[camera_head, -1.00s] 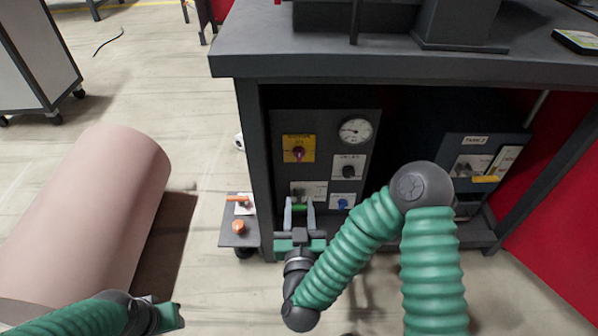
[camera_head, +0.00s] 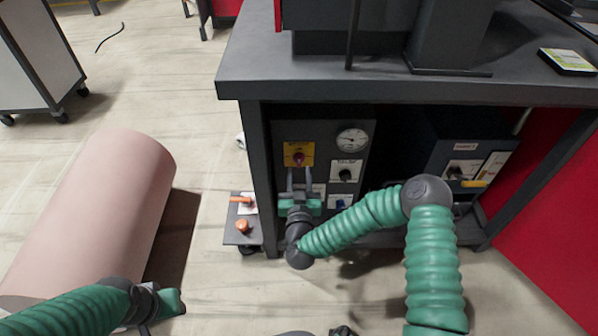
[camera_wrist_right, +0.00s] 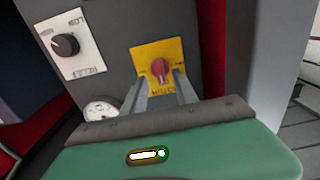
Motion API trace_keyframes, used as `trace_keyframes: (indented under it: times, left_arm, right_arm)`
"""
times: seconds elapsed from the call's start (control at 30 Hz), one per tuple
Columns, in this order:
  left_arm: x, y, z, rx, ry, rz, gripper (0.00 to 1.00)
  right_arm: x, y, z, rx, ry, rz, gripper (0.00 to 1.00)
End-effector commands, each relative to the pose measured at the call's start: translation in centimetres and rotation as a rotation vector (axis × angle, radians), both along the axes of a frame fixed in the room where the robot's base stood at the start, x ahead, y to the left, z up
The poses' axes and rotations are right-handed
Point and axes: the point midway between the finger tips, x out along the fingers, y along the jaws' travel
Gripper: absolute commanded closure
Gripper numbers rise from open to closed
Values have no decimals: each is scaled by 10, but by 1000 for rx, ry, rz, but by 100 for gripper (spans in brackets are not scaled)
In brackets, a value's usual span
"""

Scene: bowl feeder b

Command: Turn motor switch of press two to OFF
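A red rotary switch (camera_head: 299,158) on a yellow plate (camera_head: 288,148) is on the upper left of the dark control panel under the bench. It also shows in the right wrist view, as a red knob (camera_wrist_right: 161,70) on a yellow plate (camera_wrist_right: 143,56); its lettering is too blurred to read. My right gripper (camera_head: 299,177) is open just below the switch. In the wrist view, its two fingers (camera_wrist_right: 160,80) appear either side of the knob; contact is unclear. My left gripper (camera_head: 176,302) is low at left, away from the panel, fingers unclear.
The panel also carries a gauge (camera_head: 352,139), a black knob (camera_head: 345,174) and a blue knob (camera_head: 340,204). A second panel (camera_head: 470,160) stands to the right. The bench top (camera_head: 400,88) overhangs both. A side plate (camera_head: 242,228) has orange knobs. A pink cylinder (camera_head: 100,205) lies left.

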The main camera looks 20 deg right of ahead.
Motion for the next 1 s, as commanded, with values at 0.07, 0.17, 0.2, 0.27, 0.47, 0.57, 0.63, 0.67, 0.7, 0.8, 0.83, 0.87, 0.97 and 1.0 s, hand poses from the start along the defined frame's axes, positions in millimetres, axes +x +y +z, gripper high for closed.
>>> trace_keyframes:
  times: [0.07,0.17,0.2,0.27,0.47,0.57,0.63,0.67,0.7,0.8,0.83,0.87,0.97,1.0]
  left_arm:
    - [0,0,-13,0,0,0,64]
    - [0,0,-17,0,-1,0,64]
    - [0,0,-18,0,-1,0,64]
    - [0,0,-18,0,-1,0,64]
    - [0,0,-17,0,-1,0,64]
    - [0,0,-17,0,-1,0,64]
    - [0,0,-17,0,-1,0,64]
    - [0,0,-17,0,-1,0,64]
    - [0,0,-17,0,-1,0,64]
    - [0,0,-17,0,-1,0,64]
    - [0,0,-17,0,-1,0,64]
    - [0,0,-17,0,-1,0,64]
    - [0,0,-17,0,-1,0,64]
    - [0,0,-17,0,-1,0,64]
  right_arm:
    - [14,-5,-5,1,-2,-3,65]
    - [25,-8,-2,1,-1,-2,65]
    - [28,-8,-1,1,-1,-1,65]
    - [30,-9,0,1,-1,0,65]
    - [31,-9,1,0,0,0,65]
    - [31,-9,1,0,0,0,76]
    - [31,-9,1,0,0,0,85]
    - [31,-9,1,0,0,0,89]
    - [31,-9,1,0,0,0,94]
    - [30,-9,1,0,0,0,100]
    - [30,-9,1,0,0,0,100]
    - [30,-9,1,0,0,0,100]
    - [30,-9,1,0,1,0,100]
    - [30,-9,1,0,1,0,100]
